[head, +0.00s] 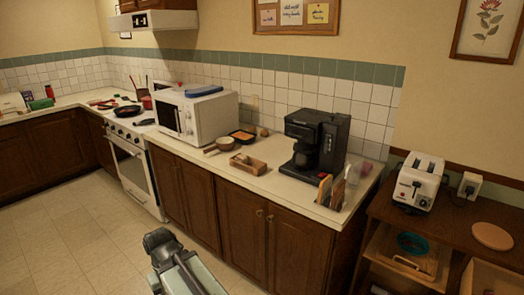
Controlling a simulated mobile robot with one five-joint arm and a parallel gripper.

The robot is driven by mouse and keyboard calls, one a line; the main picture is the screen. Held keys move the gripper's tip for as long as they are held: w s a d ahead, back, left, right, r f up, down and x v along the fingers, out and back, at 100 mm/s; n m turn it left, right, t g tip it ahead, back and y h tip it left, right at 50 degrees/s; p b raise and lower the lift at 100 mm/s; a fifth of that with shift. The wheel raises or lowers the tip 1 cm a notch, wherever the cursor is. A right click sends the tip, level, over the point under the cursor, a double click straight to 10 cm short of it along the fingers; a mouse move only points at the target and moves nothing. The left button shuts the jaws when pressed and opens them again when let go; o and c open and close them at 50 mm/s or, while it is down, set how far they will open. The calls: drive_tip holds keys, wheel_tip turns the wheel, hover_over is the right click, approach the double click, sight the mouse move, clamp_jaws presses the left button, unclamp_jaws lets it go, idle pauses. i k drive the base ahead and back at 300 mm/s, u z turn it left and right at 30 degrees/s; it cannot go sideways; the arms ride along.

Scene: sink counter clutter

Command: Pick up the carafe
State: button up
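A black coffee maker (333,146) stands on the counter at the right, near the tiled wall. The dark carafe (303,158) appears to sit in its lower front opening, under the overhanging top. Carafe and machine are both dark, so the carafe's outline and handle are hard to make out. Part of my arm, grey-green with a dark joint, shows at the bottom, in front of the cabinets and well away from the coffee maker. I see no gripper fingers in this view.
A wooden box (248,164), a bowl (225,143) and an orange-filled tray (243,136) lie left of the coffee maker. Upright boards in a rack (337,195) stand at its front right. A white microwave (199,116) is farther left. A toaster (418,181) stands right. The floor before the cabinets is clear.

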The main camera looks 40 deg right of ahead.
sight(303, 156)
drive_tip(key=u, duration=0.25)
drive_tip(key=i, duration=1.95)
drive_tip(key=z, duration=0.55)
drive_tip(key=k, duration=0.8)
drive_tip(key=z, duration=0.15)
drive_tip(key=i, duration=0.95)
drive_tip(key=u, duration=0.1)
